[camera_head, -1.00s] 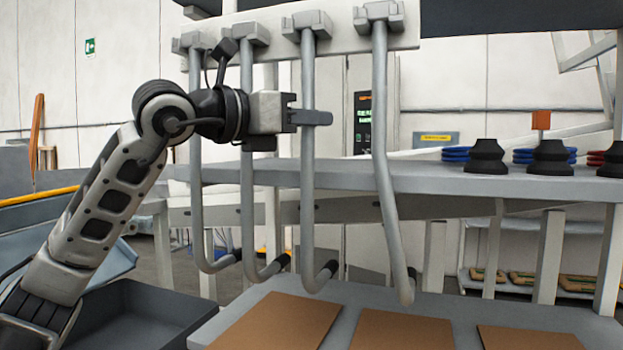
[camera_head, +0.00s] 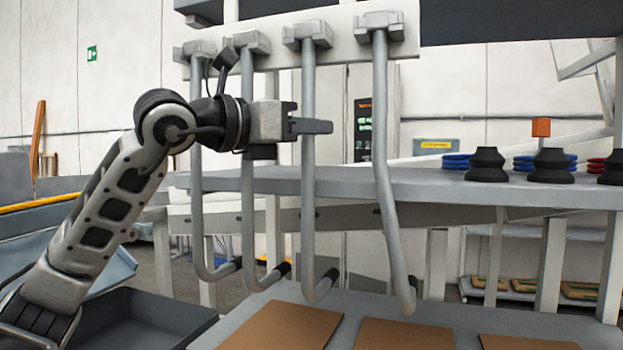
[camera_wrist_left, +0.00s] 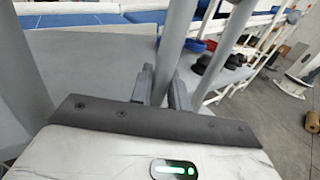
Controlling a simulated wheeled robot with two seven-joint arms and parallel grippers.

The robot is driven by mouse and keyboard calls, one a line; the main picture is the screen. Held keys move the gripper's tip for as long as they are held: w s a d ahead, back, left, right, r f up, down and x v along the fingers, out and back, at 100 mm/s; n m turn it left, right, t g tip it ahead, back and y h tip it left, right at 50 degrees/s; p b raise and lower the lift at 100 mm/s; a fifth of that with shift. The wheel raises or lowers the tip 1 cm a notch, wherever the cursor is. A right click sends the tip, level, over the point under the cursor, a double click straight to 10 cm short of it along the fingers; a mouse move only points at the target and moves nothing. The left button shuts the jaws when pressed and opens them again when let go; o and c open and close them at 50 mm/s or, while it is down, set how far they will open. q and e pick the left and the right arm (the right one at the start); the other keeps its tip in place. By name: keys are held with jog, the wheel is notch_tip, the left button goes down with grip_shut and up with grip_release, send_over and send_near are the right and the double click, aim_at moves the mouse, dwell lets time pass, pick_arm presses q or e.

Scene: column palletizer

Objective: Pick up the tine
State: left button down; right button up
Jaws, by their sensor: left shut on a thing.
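Several grey metal tines hang from a pale beam (camera_head: 345,36); each is a long rod with its lower end bent forward. My left gripper (camera_head: 311,126) is shut on the upper part of the third tine from the left (camera_head: 308,200), below its top bracket. In the left wrist view, that tine (camera_wrist_left: 175,45) runs up from between the two dark fingers (camera_wrist_left: 163,90). The held tine hangs upright, its top still at the beam. The fourth tine (camera_head: 383,150) stands just right of the fingertips. My right gripper is not in view.
A grey shelf (camera_head: 430,184) behind the tines carries black cones (camera_head: 487,166) and blue rings (camera_head: 456,161). Below, a grey table (camera_head: 400,304) holds brown cardboard sheets (camera_head: 283,325). A dark tray (camera_head: 150,318) is at lower left. The other tines crowd both sides of my gripper.

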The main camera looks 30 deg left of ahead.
pick_arm(q)
jog(key=shift+r, duration=0.2)
jog(key=s+d+r+p, duration=0.1)
jog(key=s+d+r, duration=0.1)
jog(key=s+r, duration=1)
jog(key=shift+s+r+p, duration=0.35)
jog(key=shift+s+p, duration=0.05)
jog(key=shift+s, duration=0.6)
